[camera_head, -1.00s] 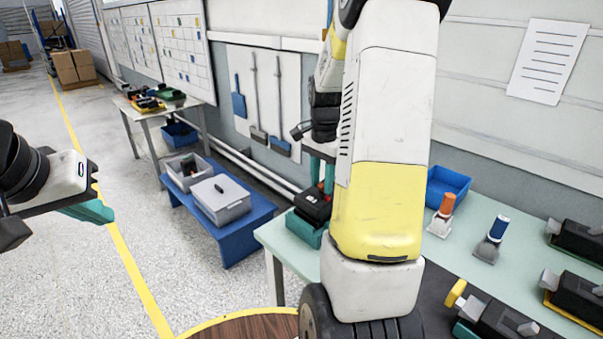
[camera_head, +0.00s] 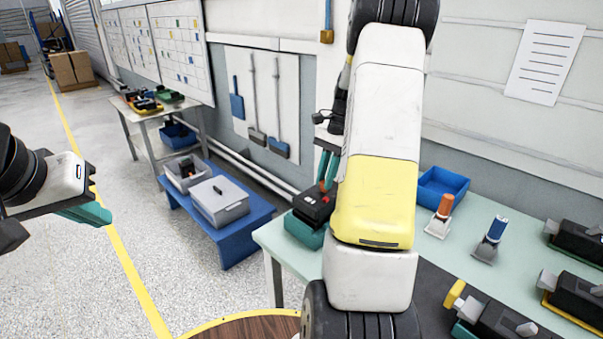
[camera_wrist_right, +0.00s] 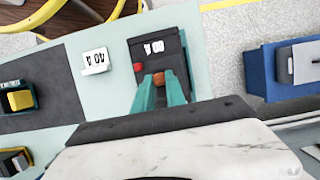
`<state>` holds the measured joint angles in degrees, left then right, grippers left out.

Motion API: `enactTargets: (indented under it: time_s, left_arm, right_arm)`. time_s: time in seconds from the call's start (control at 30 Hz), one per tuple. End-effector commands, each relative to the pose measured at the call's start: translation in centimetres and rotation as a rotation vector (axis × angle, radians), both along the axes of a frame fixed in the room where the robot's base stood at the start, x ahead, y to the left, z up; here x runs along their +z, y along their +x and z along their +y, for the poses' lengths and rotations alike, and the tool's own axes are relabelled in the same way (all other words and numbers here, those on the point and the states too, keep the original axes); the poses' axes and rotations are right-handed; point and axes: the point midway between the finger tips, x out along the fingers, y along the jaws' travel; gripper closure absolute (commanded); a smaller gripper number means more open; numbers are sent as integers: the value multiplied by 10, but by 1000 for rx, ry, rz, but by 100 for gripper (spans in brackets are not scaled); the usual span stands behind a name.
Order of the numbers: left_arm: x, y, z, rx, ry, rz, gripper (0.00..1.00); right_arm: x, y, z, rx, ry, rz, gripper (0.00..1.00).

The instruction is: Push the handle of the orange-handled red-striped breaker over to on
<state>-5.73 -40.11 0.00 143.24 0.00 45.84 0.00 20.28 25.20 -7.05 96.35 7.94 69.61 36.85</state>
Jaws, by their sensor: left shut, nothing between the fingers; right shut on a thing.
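The breaker is a black block on a teal base (camera_head: 305,231), at the left end of the pale green bench. Its black top (camera_wrist_right: 172,62) shows in the right wrist view, with a white label and a red spot. My right gripper (camera_head: 324,184) points down at it, its teal fingers on either side of the short orange handle (camera_wrist_right: 158,79), shut on it. My forearm hides part of the breaker's right side in the head view. No clear red stripe can be made out. My left gripper (camera_head: 100,213) is shut and empty at the far left, over the floor.
On the bench (camera_head: 425,250) stand an orange-topped grey piece (camera_head: 441,215), a blue-topped one (camera_head: 490,240), a blue bin (camera_head: 442,187) and several other black breakers (camera_head: 580,296) at the right. A blue low table (camera_head: 232,240) with grey boxes stands left of the bench.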

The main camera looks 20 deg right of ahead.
Motion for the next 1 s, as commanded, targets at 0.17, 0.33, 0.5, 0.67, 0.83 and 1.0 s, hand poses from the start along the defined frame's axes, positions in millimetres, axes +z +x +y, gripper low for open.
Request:
enactTargets:
  time_s: [0.17,0.33,0.5,0.67,0.83,1.0]
  left_arm:
    - [0,0,0,0,0,0,100]
    - [0,0,0,0,0,0,100]
    - [0,0,0,0,0,0,100]
    - [0,0,0,0,0,0,100]
    - [0,0,0,0,0,0,100]
    - [0,0,0,0,0,0,100]
  right_arm:
    - [-3,5,-13,-5,154,67,100]
    - [-5,9,-21,-3,301,129,100]
    - [-8,12,-28,-2,431,185,100]
    - [-12,14,-33,-1,530,228,100]
    - [-14,16,-37,0,605,261,100]
    - [-15,16,-39,0,648,281,100]
